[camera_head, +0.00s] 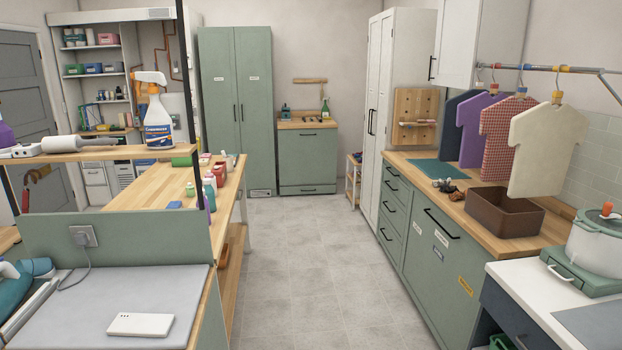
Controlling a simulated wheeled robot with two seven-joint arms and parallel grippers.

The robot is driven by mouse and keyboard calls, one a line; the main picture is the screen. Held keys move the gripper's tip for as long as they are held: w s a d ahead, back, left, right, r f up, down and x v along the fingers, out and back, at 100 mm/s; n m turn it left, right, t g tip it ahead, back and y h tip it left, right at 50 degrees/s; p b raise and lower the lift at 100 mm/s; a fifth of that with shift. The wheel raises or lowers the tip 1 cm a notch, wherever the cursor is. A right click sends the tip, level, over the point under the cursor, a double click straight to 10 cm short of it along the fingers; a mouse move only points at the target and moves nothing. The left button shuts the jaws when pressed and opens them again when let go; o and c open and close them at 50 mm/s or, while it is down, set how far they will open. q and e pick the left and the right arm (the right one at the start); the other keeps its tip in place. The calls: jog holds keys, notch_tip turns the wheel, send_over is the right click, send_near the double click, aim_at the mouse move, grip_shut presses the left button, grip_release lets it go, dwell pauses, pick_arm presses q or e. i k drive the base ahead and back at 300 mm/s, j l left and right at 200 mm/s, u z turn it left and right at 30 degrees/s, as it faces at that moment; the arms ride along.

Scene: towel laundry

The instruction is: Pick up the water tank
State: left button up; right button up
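I cannot make out with certainty which thing is the water tank. A teal appliance with a white part (14,288) stands at the lower left edge, partly cut off by the picture. A flat white box (140,324) lies on the grey pad (165,288) of the near left table. A white and blue spray bottle (158,120) stands on the wooden shelf above. Neither of my grippers is in view.
A wooden worktable (150,234) with small bottles and boxes runs along the left. The right counter holds a brown bin (503,212), and a white pot (594,242) stands nearer. Shirts hang above the counter. The grey floor (297,260) between is clear.

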aim_at(36, 266)
jog(key=u, duration=1.55)
jog(key=i+j+z, duration=0.4)
jog(key=i+j, duration=0.25)
jog(key=i+j+z, duration=0.4)
jog(key=i+j, duration=0.4)
jog(key=j, duration=0.1)
